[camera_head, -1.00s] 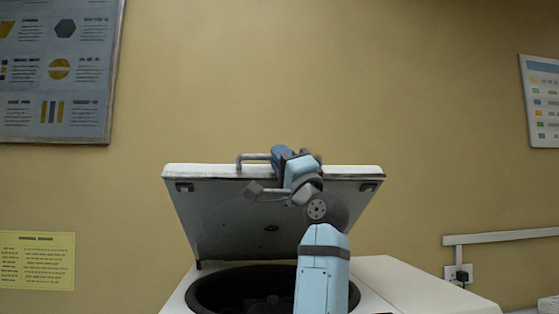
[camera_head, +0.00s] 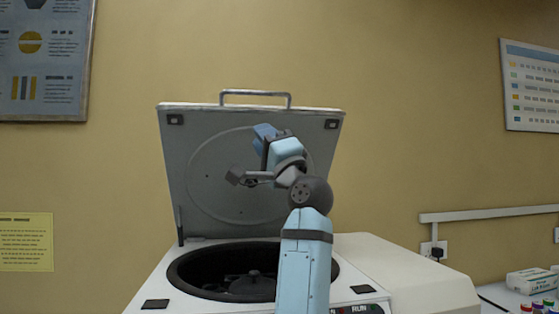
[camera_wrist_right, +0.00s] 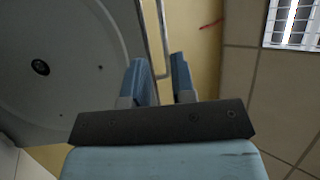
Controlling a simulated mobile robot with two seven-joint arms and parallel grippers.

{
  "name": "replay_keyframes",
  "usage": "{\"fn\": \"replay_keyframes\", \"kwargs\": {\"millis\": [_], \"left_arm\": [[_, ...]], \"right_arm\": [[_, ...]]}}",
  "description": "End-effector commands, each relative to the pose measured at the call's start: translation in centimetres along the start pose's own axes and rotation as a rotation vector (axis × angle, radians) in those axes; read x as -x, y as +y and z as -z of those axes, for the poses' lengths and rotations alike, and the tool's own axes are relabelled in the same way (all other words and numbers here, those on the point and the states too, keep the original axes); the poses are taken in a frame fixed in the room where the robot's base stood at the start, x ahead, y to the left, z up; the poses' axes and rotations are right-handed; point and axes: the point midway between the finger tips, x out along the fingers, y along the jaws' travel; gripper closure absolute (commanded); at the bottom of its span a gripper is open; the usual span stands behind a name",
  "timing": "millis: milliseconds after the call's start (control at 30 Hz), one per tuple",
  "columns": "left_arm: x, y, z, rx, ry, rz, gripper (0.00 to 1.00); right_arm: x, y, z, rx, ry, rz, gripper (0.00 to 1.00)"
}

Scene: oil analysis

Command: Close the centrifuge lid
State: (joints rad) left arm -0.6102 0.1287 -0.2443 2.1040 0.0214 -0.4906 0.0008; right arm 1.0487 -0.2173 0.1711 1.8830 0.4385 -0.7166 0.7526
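The centrifuge (camera_head: 400,275) stands ahead with its lid (camera_head: 200,175) raised and nearly upright, the inner face toward me. The lid's metal handle (camera_head: 255,93) sticks up above its top edge. The dark round bowl (camera_head: 200,270) below is uncovered. My right gripper (camera_head: 264,133) is in front of the lid's inner face, below the handle. In the right wrist view its two blue fingers (camera_wrist_right: 160,75) stand apart, with the handle (camera_wrist_right: 152,35) showing near and beyond their tips. I cannot tell whether they touch the lid. My left gripper is not in view.
A control panel (camera_head: 357,309) is on the centrifuge's front. A white box (camera_head: 531,281) and coloured caps (camera_head: 535,306) are on the bench at far right. A wall socket (camera_head: 433,250) is behind. The space above the lid is clear.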

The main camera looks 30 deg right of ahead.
Motion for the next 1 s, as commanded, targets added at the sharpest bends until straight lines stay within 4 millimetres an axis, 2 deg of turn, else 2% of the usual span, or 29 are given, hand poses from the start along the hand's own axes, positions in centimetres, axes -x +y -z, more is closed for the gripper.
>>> {"fn": "replay_keyframes", "kwargs": {"millis": [300, 500, 700, 1000], "left_arm": [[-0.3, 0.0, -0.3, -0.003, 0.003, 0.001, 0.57], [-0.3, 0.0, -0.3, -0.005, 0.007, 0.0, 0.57], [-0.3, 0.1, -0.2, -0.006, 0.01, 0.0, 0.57], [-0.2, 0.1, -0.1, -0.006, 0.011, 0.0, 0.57]], "right_arm": [[7.1, 0.1, -0.1, 0.001, 0.0, -0.001, 0.76], [10.8, 0.1, 0.0, 0.002, 0.0, -0.001, 0.76], [12.4, 0.0, 0.0, 0.001, -0.001, 0.0, 0.76], [12.6, 0.0, 0.0, 0.001, -0.001, 0.0, 0.76]]}}
